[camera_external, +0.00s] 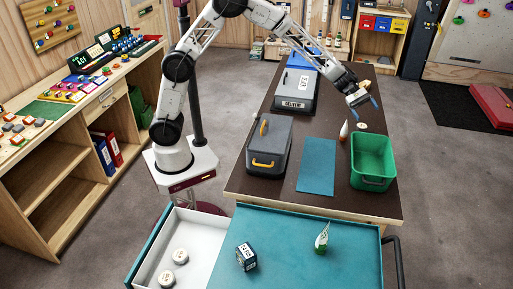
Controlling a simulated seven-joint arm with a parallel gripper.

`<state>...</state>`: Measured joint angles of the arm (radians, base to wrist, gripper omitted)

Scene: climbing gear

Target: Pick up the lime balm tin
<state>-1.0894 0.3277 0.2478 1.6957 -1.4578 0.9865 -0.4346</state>
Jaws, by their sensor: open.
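No tin here can be surely read as the lime balm tin. Two round white-lidded tins (180,254) lie in the white tray section at the lower left; their labels are too small to read. A small pale round thing (361,126) lies on the dark table beyond the green bin; I cannot tell what it is. My gripper (365,107) is open and appears empty, with blue fingertips, above the far right part of the dark table. It is close to the pale round thing in the picture and far from the two tins.
The dark table (312,204) holds a grey case (270,148), a teal mat (317,165), a green bin (372,174) and a white cone-shaped thing (343,131). A dark labelled box (246,256) and a small green bottle (321,243) stand on the teal surface in front.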

